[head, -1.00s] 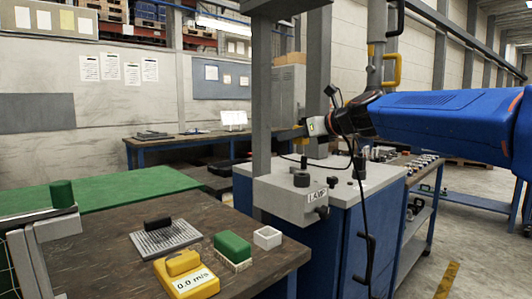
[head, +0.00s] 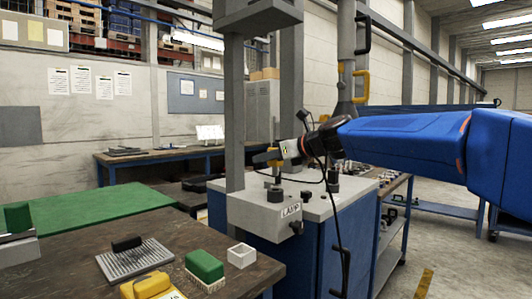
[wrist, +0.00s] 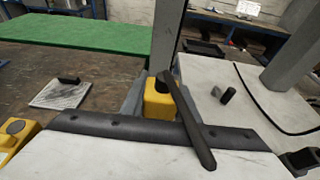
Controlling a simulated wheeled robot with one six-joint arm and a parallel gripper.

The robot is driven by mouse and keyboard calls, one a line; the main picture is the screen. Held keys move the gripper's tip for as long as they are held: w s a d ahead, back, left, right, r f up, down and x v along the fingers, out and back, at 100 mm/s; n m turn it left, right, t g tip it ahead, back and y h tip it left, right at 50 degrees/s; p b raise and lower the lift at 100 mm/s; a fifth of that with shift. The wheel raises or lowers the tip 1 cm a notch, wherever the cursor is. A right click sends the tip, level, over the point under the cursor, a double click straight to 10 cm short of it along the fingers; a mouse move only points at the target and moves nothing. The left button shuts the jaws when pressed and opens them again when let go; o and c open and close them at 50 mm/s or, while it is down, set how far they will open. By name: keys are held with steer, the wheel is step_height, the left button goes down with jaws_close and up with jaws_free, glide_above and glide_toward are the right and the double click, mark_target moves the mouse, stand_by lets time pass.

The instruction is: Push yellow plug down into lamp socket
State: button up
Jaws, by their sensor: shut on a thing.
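The lamp socket (head: 276,194) is a dark round piece on top of the grey block labelled LAMP (head: 291,211), at the column's foot. My gripper (head: 277,157) is shut on the yellow plug (head: 268,157), right over the socket. A thin stem (head: 277,178) shows between plug and socket; whether its tip is inside the socket is too small to tell. In the wrist view the yellow plug (wrist: 159,102) shows beyond the dark edge of my gripper, with a dark bar crossing beside it. The socket cannot be made out in the wrist view.
A grey column (head: 235,120) rises close to the left of my gripper. Black knobs stand on the white bench top (head: 330,205), and a black cable hangs down its front. At lower left a brown table (head: 75,250) holds a green block (head: 204,265) and a white box (head: 241,255).

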steer(key=shift+f, duration=1.45)
steer(key=shift+f, duration=2.05)
stand_by(0.5)
steer(key=o, duration=1.2)
steer(key=v, duration=1.7)
steer(key=shift+s, duration=0.15)
steer(key=shift+d, duration=0.1)
